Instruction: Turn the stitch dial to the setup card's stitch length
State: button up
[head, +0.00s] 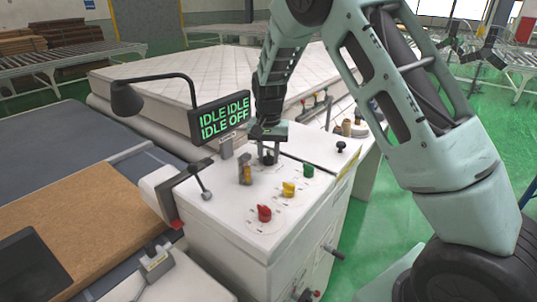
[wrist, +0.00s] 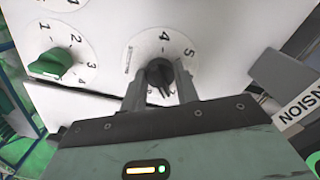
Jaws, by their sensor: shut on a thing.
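My gripper (head: 268,150) reaches down onto the white machine top in the head view. It is shut on a black dial (wrist: 159,72), with one finger on each side. The dial sits on a round white scale plate (wrist: 135,58), where the numbers 4 and 5 show at the upper side. The small print on the plate is too blurred to read, and the gripper hides the plate's lower part. I cannot tell which number the dial's pointer marks. I cannot make out a readable setup card in either view.
A green knob (wrist: 52,62) with a numbered scale is beside the held dial. Yellow (head: 289,188) and red (head: 264,213) knobs stand nearer the front. A display (head: 222,117) reads "IDLE IDLE IDLE OFF". A "TENSION" label (wrist: 300,108) is at right in the wrist view.

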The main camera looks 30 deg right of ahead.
aim_at(269, 153)
jog(key=shift+w+r, duration=0.1)
jog(key=o, duration=1)
jog(key=shift+c, duration=0.2)
notch_tip(269, 153, up, 17)
jog(key=b, duration=0.4)
jog(key=shift+r, duration=0.15)
